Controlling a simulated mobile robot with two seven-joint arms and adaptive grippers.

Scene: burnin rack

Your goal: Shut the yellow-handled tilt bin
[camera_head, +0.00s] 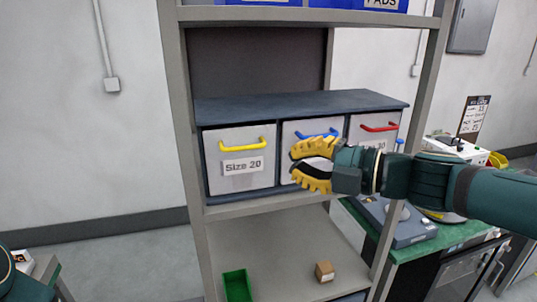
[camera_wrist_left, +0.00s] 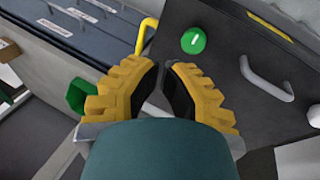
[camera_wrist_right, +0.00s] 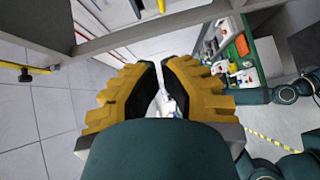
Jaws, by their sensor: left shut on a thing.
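The yellow-handled tilt bin (camera_head: 220,179) is the left of three light-grey bins in a dark cabinet (camera_head: 300,104), labelled "Size 20". Its front looks nearly flush with the frame; I cannot tell whether a slight tilt remains. Its yellow handle (camera_head: 242,145) is uncovered. My right gripper (camera_head: 292,166) is open and empty, in front of the middle bin (camera_head: 291,132) and right of the yellow handle. It also shows in the right wrist view (camera_wrist_right: 160,62). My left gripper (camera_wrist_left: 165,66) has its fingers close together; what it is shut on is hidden.
The rack's posts (camera_head: 182,130) flank the cabinet. A blue handle and a red handle (camera_head: 380,127) are to the right. The lower shelf holds a green bin (camera_head: 237,286) and a small brown box (camera_head: 324,271). A green-topped bench (camera_head: 425,247) stands at right.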

